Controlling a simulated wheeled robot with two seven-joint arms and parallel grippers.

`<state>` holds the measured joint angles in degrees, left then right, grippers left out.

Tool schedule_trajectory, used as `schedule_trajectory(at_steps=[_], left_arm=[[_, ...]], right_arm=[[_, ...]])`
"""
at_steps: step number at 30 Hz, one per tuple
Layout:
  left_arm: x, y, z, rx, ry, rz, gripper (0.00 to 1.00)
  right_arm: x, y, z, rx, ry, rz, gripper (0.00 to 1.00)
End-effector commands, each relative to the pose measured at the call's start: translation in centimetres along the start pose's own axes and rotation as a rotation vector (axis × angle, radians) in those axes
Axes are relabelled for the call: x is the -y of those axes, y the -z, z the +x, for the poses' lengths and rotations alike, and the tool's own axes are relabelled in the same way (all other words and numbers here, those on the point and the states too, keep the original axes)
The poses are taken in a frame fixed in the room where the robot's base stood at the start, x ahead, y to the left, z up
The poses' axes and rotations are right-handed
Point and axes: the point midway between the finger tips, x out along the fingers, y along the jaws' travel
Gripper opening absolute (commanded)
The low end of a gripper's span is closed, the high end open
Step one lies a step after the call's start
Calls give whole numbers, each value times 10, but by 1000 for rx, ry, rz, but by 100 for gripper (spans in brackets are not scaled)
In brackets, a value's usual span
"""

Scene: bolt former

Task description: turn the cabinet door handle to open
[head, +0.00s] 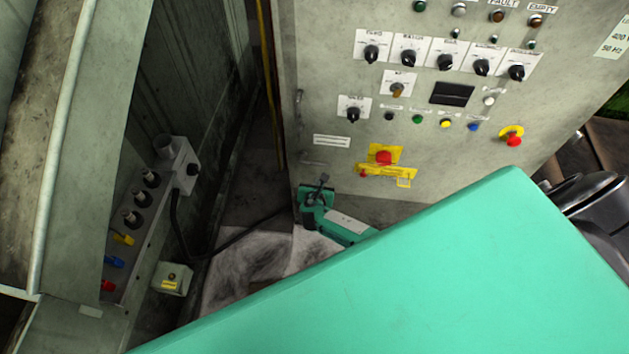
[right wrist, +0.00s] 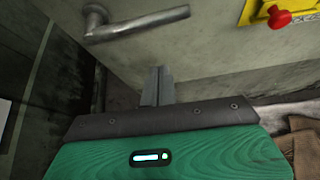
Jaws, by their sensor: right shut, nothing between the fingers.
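The grey cabinet door (head: 330,90) fills the upper right of the head view. A metal lever handle (right wrist: 130,22) sticks out from it in the right wrist view, with its lever lying roughly level. In the head view the handle (head: 313,161) shows small near the door's lower left edge. My right gripper (head: 323,179) is just below the handle in the head view. In the right wrist view its fingers (right wrist: 158,82) are together and empty, below the lever and apart from it. My left gripper is not in view.
The door carries knobs, buttons and a red emergency stop on a yellow plate (head: 384,157), right of the handle. A side panel with several connectors (head: 150,205) stands at the left, with a black cable. A narrow gap with dark floor lies between it and the cabinet.

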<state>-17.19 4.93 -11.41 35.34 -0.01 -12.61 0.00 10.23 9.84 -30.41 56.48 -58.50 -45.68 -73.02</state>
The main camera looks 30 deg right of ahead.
Motion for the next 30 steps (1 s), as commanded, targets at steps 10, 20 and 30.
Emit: schedule_trajectory(at_steps=[10, 20, 30], left_arm=[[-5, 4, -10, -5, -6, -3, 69], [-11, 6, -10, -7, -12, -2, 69], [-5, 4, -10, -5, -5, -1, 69]], right_arm=[[-1, -3, -62, 0, 0, 1, 0], [-2, -3, -83, 1, 1, -1, 0], [-2, -3, -84, 1, 1, -1, 0]])
